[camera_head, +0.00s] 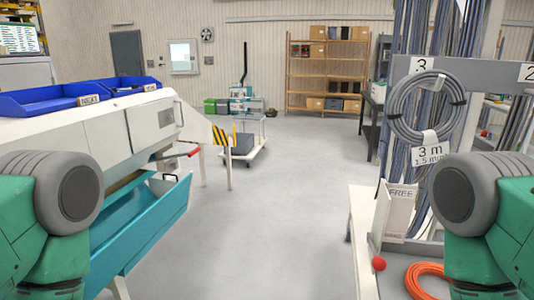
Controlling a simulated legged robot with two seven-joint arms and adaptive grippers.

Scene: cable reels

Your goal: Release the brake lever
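A lever with a red grip (192,153) sticks out to the right from under the end of the white machine (130,125) on the left. It is the likeliest brake lever, but it is small and I cannot tell its set position. A round red knob or ball (378,264) shows at the edge of the right-hand bench; I cannot tell what it belongs to. Green and grey links of my own arms fill the lower left and lower right corners. Neither of my grippers is in view, and nothing is seen touching the red grip.
A teal tray (140,235) hangs along the machine's front, with blue bins (45,100) on top. A cable coil (424,105) hangs at right; an orange coil (428,281) lies below it. A low cart (243,145) stands beyond. The middle floor (275,220) is clear.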

